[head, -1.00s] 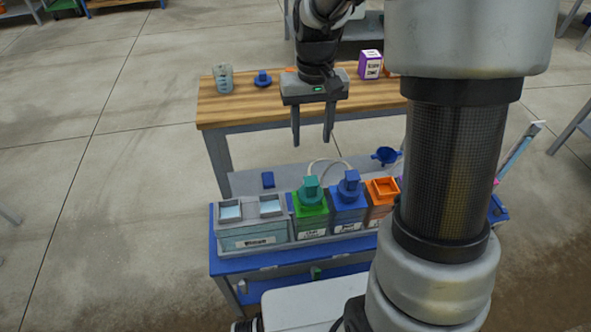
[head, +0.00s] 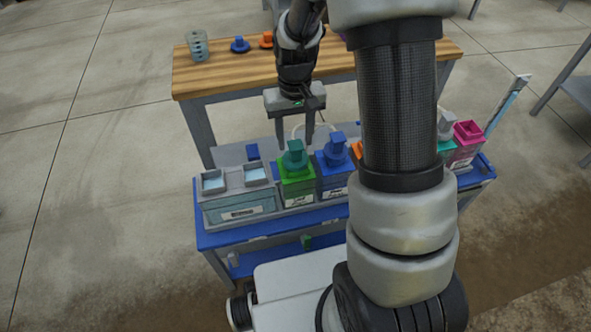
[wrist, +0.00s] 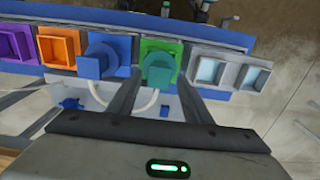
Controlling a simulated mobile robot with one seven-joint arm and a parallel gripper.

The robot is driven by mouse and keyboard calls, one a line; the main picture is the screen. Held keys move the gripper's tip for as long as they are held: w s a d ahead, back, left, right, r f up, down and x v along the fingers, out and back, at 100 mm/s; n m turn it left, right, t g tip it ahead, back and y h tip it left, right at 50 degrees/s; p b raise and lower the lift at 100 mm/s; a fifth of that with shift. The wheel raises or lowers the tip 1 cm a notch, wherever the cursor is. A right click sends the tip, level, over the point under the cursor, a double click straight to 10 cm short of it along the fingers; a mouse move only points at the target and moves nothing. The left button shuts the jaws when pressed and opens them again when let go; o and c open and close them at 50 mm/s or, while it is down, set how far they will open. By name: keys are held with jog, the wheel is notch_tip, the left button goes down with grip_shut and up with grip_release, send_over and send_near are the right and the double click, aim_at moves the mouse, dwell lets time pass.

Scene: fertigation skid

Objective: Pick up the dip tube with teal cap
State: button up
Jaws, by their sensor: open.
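The dip tube with teal cap (head: 294,155) stands upright in the green container on the blue cart. Its teal cap also shows in the wrist view (wrist: 161,69), with a white hose beside it. The tube below the cap is hidden in the container. My gripper (head: 297,143) is open and empty, just behind and above the teal cap in the head view. In the wrist view my gripper's two fingers (wrist: 157,97) point toward the green container, with the teal cap between and beyond their tips. I cannot tell whether a finger touches it.
A blue-capped container (head: 336,160) stands close on the right of the green one. A grey tank (head: 238,207) with two openings is on the left. Orange, teal and magenta (head: 468,132) containers stand further right. A wooden bench (head: 225,76) is behind.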

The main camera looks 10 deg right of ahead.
aim_at(296, 145)
notch_tip(296, 145, down, 3)
jog(key=shift+f+b, duration=0.2)
jog(key=shift+b, duration=0.15)
grip_shut()
jog(key=shift+r, duration=0.1)
